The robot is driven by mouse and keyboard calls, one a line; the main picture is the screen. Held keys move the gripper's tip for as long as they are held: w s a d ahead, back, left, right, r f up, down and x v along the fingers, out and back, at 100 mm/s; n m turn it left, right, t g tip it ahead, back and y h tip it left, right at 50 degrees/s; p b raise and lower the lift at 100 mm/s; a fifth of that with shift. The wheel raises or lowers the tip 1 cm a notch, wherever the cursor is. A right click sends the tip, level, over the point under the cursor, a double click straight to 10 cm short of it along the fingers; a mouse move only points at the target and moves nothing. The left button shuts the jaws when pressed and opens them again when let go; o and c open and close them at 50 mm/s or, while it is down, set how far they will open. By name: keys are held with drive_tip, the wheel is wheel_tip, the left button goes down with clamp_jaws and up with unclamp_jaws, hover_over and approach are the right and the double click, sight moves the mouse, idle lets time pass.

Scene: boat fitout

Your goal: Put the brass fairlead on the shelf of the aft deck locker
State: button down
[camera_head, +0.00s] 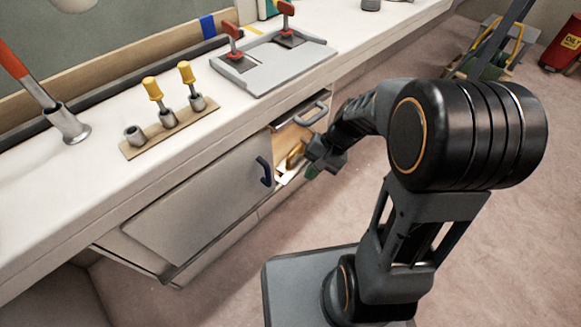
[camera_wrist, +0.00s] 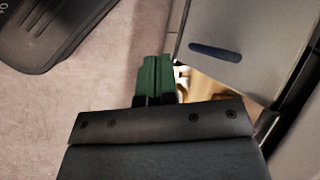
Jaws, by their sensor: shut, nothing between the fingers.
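The brass fairlead (camera_head: 295,153) shows as a small golden shape inside the open locker, just left of my gripper. It seems to rest on the pale locker shelf (camera_head: 286,176), though the gripper and the locker front hide part of it. In the wrist view a golden-brown patch (camera_wrist: 203,88) shows past the gripper body, partly covered. The locker door (camera_head: 200,195) stands open, with a dark blue handle. My gripper (camera_head: 313,170) is at the mouth of the locker. Its green fingertips (camera_wrist: 153,75) are together and empty, apart from the fairlead.
Above the locker runs a white counter (camera_head: 60,190) with a grey hatch plate (camera_head: 275,62), a wooden strip of yellow-topped pins (camera_head: 168,118) and a rod holder (camera_head: 68,122). A grey bar handle (camera_head: 312,113) is just above the opening. Open floor (camera_head: 480,240) lies to the right.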

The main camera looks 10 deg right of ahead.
drive_tip(key=w+f+m+t+y+p, duration=0.3)
drive_tip(key=w+f+m+t+y, duration=0.2)
drive_tip(key=w+f+m+y, duration=0.5)
drive_tip(key=m+t+h+b, duration=0.2)
drive_tip(key=m+t+h, duration=0.4)
drive_tip(key=m+t, duration=0.7)
approach(290, 164)
drive_tip(key=w+a+g, duration=0.1)
drive_tip(key=w+a, duration=0.2)
drive_tip(key=w, duration=0.2)
drive_tip(key=shift+w+a+r+m, duration=0.35)
drive_tip(key=shift+w+a, duration=0.15)
drive_tip(key=shift+w, duration=0.15)
drive_tip(key=shift+w, duration=0.1)
